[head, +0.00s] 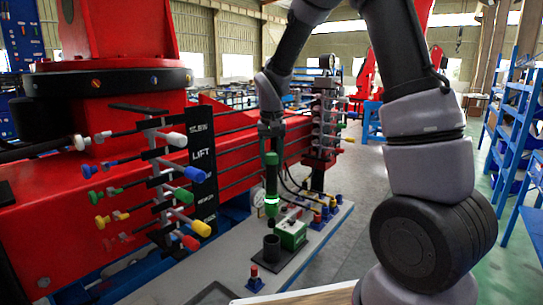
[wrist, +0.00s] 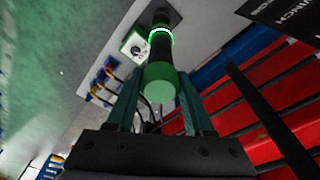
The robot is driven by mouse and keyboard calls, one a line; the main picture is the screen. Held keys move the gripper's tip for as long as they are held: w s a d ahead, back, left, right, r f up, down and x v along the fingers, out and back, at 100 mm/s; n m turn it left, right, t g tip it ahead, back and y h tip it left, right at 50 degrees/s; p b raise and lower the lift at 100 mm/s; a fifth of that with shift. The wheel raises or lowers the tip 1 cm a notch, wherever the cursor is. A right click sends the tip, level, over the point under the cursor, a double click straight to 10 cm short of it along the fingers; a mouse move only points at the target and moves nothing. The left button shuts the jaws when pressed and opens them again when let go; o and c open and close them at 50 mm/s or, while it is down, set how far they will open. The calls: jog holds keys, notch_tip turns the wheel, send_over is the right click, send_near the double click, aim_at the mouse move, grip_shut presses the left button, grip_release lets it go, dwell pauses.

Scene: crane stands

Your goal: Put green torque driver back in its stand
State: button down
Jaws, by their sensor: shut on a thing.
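The green torque driver (head: 271,180) hangs upright in my gripper (head: 270,148), with a glowing ring near its lower part. In the wrist view my gripper's fingers (wrist: 160,100) are on either side of the driver's green end (wrist: 160,84). The stand is a black round cup (head: 271,247) on a dark square base, on the grey bench. In the head view the driver is above the cup, nearly in line with it. In the wrist view the driver's far end overlaps the dark base (wrist: 172,16). Whether its tip touches the cup is hard to tell.
A green box (head: 292,233) with a dial stands right beside the cup. A small red-topped piece (head: 255,277) is in front, and several red, yellow and blue fittings (head: 322,212) stand behind. A rack of coloured levers (head: 165,180) and the red crane body (head: 75,185) are left.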

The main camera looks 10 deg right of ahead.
send_over(272, 197)
jog(key=w, duration=0.2)
jog(key=shift+w+d+f, duration=0.15)
jog(key=shift+f, duration=2)
jog(key=shift+f, duration=4.6)
jog(key=shift+c, duration=1)
grip_release()
jog(key=shift+r, duration=0.1)
jog(key=shift+s+r, duration=0.2)
jog(key=shift+r, duration=1)
jog(key=shift+s+r, duration=0.15)
jog(key=shift+r, duration=1.05)
